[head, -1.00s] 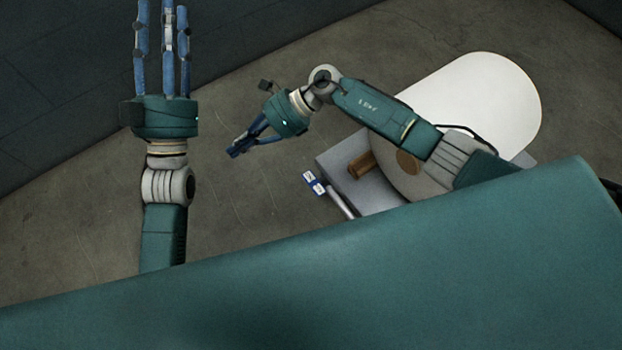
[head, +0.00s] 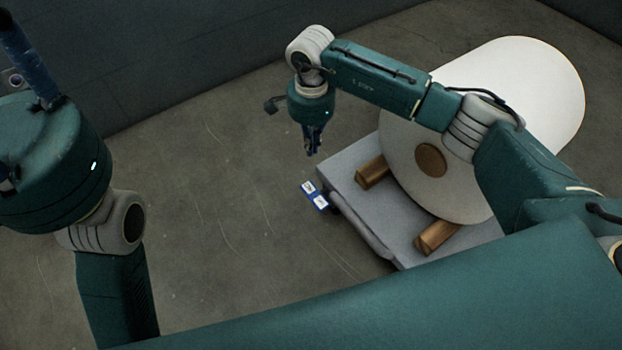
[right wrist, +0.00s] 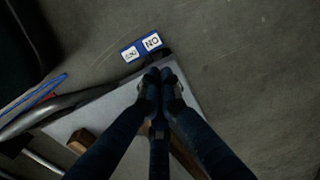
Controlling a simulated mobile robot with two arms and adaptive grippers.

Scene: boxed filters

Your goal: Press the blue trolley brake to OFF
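The blue trolley brake (head: 314,196) is a small blue pedal with two white labels at the left end of the grey trolley (head: 345,160). In the right wrist view the brake (right wrist: 141,47) lies just beyond my fingertips, its labels upside down; one reads ON, the other looks like OFF. My right gripper (head: 314,148) points down above the trolley's corner, close to the brake; any contact is not visible. In the right wrist view its fingertips (right wrist: 161,78) are together with nothing between them. My left gripper (head: 32,62) is cut off at the left edge, its visible fingers apart.
A large white roll (head: 535,90) with a brown core lies on the trolley between wooden blocks (head: 437,237). A grey bar (head: 360,230) runs along the trolley's near edge. The concrete floor (head: 220,200) left of the trolley is clear.

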